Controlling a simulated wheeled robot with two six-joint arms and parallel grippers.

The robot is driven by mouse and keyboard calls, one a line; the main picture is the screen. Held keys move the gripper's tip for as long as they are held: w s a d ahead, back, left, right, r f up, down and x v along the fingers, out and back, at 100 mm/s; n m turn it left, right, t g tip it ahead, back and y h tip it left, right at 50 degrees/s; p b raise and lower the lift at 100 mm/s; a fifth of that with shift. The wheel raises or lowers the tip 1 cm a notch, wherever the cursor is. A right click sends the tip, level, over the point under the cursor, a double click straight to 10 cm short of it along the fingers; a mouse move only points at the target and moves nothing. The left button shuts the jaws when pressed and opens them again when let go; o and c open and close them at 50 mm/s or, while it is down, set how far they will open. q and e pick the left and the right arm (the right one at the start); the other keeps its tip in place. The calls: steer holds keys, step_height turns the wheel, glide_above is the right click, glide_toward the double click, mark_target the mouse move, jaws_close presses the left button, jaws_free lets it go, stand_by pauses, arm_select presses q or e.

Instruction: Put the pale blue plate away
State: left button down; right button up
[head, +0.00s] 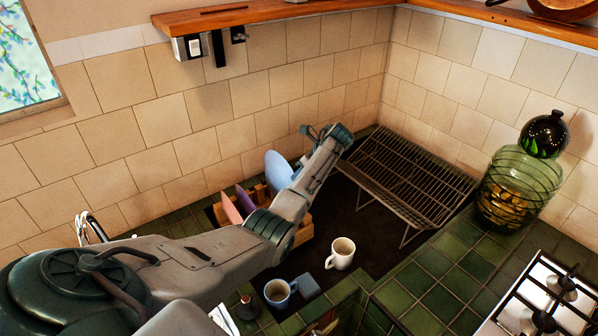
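The pale blue plate (277,168) stands upright, on edge, at the right of a pink plate (230,208) and a purple plate (245,199). These plates are at a wooden rack (306,229) on the counter by the back wall. My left arm crosses in front and hides the blue plate's lower part, so I cannot tell how it sits in the rack. My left gripper (322,136) is above and to the right of the blue plate, at the arm's far end. Its fingers are not clear. My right gripper is not in view.
A wire drying rack (415,178) stands empty at the right. A cream mug (341,253), a blue mug (279,292) and a blue-grey sponge-like block (308,286) are in front. A green glass jar (518,187) and a stove (545,305) are at the right. A wooden shelf (225,17) hangs above.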

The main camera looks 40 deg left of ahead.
arm_select(q)
steer(key=shift+f+b, duration=0.3)
steer(key=shift+f, duration=1.8)
steer(key=shift+p, duration=0.35)
steer(key=shift+f+b, duration=0.85)
steer(key=shift+f, duration=1.1)
steer(key=c, duration=1.6)
jaws_free()
steer(key=shift+o, duration=0.2)
steer(key=shift+d, duration=0.1)
steer(key=b+v, duration=0.3)
steer(key=v, duration=0.7)
steer(key=shift+d+r, duration=0.15)
steer(key=shift+r, duration=0.2)
